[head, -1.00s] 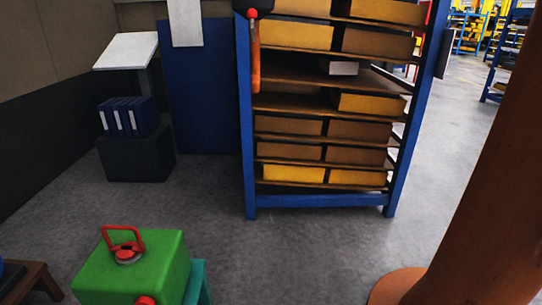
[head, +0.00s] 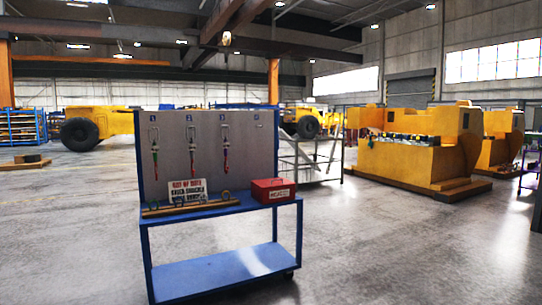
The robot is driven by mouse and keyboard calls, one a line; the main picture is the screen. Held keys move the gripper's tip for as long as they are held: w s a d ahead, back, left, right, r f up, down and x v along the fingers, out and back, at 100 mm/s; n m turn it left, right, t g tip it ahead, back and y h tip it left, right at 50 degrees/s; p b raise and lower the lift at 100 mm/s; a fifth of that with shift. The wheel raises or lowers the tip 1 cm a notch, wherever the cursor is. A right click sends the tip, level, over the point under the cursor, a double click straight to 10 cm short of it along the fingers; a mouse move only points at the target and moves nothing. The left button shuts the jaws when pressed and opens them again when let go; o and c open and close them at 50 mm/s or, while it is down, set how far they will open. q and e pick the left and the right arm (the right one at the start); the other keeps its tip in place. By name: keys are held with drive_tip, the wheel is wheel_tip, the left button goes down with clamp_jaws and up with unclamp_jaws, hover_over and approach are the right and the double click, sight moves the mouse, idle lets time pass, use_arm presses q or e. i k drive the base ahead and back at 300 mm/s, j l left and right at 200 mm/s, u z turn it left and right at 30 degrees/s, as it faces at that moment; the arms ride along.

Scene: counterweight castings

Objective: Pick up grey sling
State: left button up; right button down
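Three slings hang on the upright grey panel (head: 208,180) of a blue cart: a left one (head: 155,163), a middle one (head: 192,160) and a right one (head: 226,163). The left one looks dark with green and pale parts. They are too small to tell which is the grey sling. A small label sits above each, and a further label at the panel's upper right has nothing visible hanging under it. Neither of my grippers is in view.
The blue cart (head: 222,274) carries a red box (head: 273,191), a printed sign (head: 188,191) and a wooden bar with hooks (head: 190,209). Open concrete floor lies in front and on both sides. Large yellow castings (head: 410,160) stand at right; a metal rack (head: 310,160) stands behind.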

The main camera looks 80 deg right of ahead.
sight(192, 147)
drive_tip(key=z, duration=1.9)
drive_tip(key=i, duration=2.55)
drive_tip(key=j+u, duration=0.05)
drive_tip(key=j, duration=0.1)
